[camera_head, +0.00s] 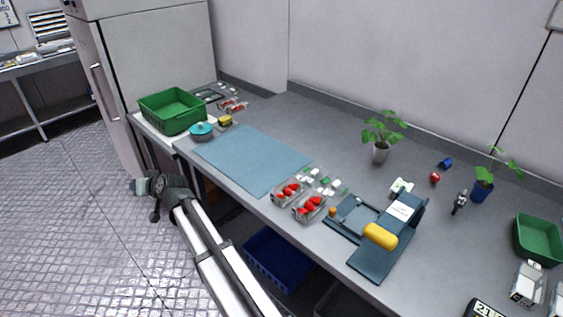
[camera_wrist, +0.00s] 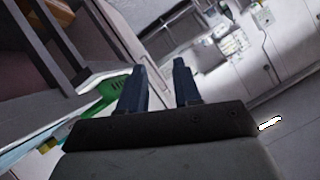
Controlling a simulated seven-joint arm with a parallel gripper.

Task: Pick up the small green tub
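A small green tub (camera_head: 538,243) stands at the right end of the grey counter, partly cut off by the picture's right edge. A larger green crate (camera_head: 172,114) stands at the counter's far left end, by the tall cabinet. My gripper (camera_head: 143,187) is out over the floor in front of the counter, well left of the small tub. In the wrist view, my gripper (camera_wrist: 159,72) shows two dark fingers apart with nothing between them. A green piece (camera_wrist: 112,88) shows beside the left finger there; I cannot tell which container it belongs to.
A blue mat (camera_head: 250,158) lies bare on the counter. Clear punnets of strawberries (camera_head: 309,206), a dark scale-like device (camera_head: 375,262) with a yellow handle, and potted plants (camera_head: 380,150) stand toward the right. White boxes (camera_head: 527,284) are close by the small tub.

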